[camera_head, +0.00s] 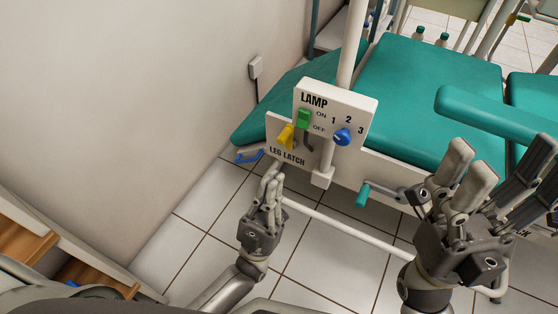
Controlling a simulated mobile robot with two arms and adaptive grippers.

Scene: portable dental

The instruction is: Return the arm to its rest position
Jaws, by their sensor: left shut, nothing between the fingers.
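My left gripper (272,176) is shut and empty. It points up toward the lower edge of the white control panel (362,105), just below the words LEG LATCH. Its arm comes up from the bottom of the view. I cannot tell whether its fingertips touch the panel. The panel carries a green switch (303,118), a yellow lever (285,136) and a blue knob (342,136). My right gripper (500,165) is at the right, in front of the teal chair, with its fingers spread apart and nothing seen between them.
The teal dental chair (420,90) fills the upper right, with a teal armrest (495,112) behind my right gripper. A teal-handled lever (363,195) sticks out below the seat. A wooden shelf unit (35,245) is at lower left. Tiled floor (205,225) lies open between.

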